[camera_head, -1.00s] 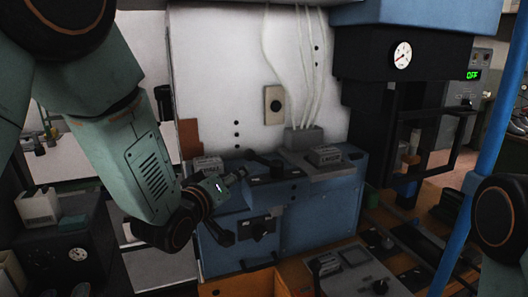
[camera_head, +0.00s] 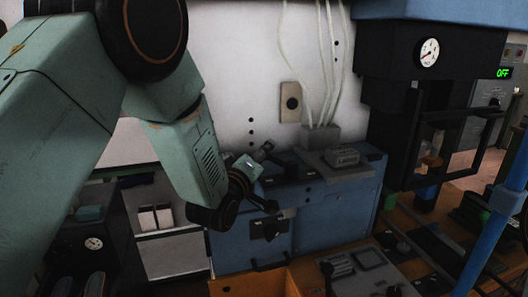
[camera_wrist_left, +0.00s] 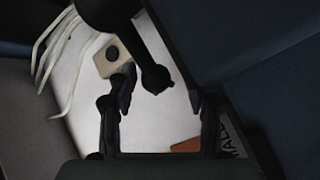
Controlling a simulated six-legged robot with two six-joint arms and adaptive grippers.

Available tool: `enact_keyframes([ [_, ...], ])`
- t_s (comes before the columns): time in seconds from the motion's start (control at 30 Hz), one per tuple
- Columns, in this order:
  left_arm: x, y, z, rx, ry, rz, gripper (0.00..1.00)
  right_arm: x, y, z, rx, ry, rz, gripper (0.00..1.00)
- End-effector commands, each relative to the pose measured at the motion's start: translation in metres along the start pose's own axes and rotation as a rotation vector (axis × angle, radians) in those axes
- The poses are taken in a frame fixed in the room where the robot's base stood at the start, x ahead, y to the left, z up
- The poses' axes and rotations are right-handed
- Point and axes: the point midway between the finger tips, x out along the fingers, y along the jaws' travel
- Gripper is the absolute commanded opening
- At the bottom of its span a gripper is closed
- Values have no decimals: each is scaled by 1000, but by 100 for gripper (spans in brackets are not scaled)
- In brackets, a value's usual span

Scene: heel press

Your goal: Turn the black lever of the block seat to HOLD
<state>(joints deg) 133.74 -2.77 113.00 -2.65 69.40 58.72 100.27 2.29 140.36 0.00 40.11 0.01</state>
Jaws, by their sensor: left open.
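The black lever (camera_head: 285,162) sits on top of the blue cabinet, partly behind my left gripper in the head view. In the left wrist view the black lever (camera_wrist_left: 156,78) comes down from the top and ends in a round knob. My left gripper (camera_head: 264,176) is at the cabinet's top front edge, close beside the lever. In the left wrist view its two fingers (camera_wrist_left: 160,100) are apart, with the knob showing between and beyond their tips. I cannot tell whether they touch it. The lever's position markings are not readable. My right gripper is not in view.
A grey block with a label (camera_head: 342,158) stands right of the lever. A white panel (camera_head: 250,80) with an outlet and pale cables rises behind. A press with a gauge (camera_head: 430,52) stands right.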

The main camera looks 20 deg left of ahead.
Motion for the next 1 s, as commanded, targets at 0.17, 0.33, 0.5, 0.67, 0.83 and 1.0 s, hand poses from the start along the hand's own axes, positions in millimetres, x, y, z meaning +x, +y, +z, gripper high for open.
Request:
enact_keyframes([
  [0.17, 10, 1, 1, 1, -2, 1, 51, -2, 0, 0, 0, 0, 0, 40],
  [0.33, 13, 1, 2, 1, -3, 2, 51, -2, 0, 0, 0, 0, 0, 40],
  [0.5, 12, 1, 2, 1, -3, 2, 45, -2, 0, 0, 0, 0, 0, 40],
  [0.67, 12, 1, 2, 1, -3, 2, 31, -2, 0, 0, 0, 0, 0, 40],
  [0.83, 12, 1, 2, 0, -3, 1, 17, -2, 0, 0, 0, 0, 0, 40],
  [1.0, 12, 0, 2, 1, -5, 0, 2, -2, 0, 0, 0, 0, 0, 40],
])
